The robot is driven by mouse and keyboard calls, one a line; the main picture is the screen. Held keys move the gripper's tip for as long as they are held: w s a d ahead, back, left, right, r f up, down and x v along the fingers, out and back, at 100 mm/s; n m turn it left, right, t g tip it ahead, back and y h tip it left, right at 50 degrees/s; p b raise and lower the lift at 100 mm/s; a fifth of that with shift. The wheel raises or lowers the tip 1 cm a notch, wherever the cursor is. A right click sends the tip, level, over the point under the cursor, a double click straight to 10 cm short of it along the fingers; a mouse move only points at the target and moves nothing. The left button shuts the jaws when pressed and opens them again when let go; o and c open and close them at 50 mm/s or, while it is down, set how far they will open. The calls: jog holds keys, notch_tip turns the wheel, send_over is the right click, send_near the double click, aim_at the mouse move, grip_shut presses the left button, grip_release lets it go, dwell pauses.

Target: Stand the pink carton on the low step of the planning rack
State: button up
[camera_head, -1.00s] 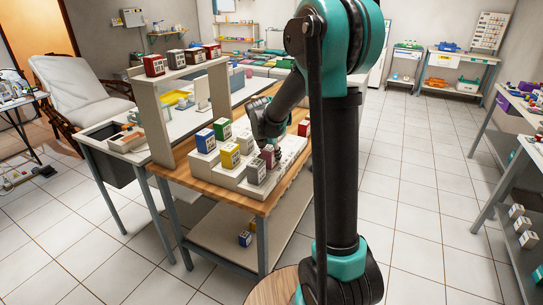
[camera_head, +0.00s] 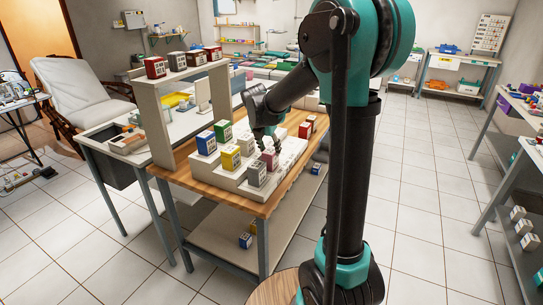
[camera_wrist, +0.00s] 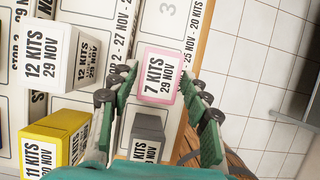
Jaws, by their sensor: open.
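The pink carton (camera_head: 270,158) stands upright on the front low step of the white stepped planning rack (camera_head: 229,182), beside a grey carton (camera_head: 257,173). In the wrist view the pink carton (camera_wrist: 158,75) shows a white top reading "7 KITS 29 NOV". My gripper (camera_head: 267,142) is just above and behind it in the head view. In the wrist view my gripper (camera_wrist: 160,108) has its fingers spread, one on each side of the carton's near end, with visible gaps. The grey carton (camera_wrist: 148,135) also lies between the fingers in that picture.
White (camera_head: 247,143), yellow (camera_head: 230,157), blue (camera_head: 206,142) and green (camera_head: 222,130) cartons stand on the rack close by. A raised shelf (camera_head: 190,72) with several cartons is at the left.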

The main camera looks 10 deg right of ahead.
jog(key=v, duration=0.5)
jog(key=shift+r, duration=0.25)
jog(key=shift+s+r, duration=0.2)
jog(key=s+d+f+m+y, duration=0.1)
jog(key=s+d+f+m, duration=0.1)
jog(key=s+f+m, duration=0.3)
jog(key=s+d+f+m+y, duration=0.1)
jog(key=s+f+m, duration=0.4)
jog(key=s+m, duration=0.7)
jog(key=s+d+f+m, duration=0.3)
jog(key=s+f+m, duration=0.2)
jog(key=s+m, duration=0.4)
jog(key=m, duration=0.2)
jog(key=shift+s+d+f+m+y, duration=0.25)
jog(key=shift+s+m+y, duration=0.1)
jog(key=shift+m+y, duration=0.05)
jog(key=shift+o, duration=0.2)
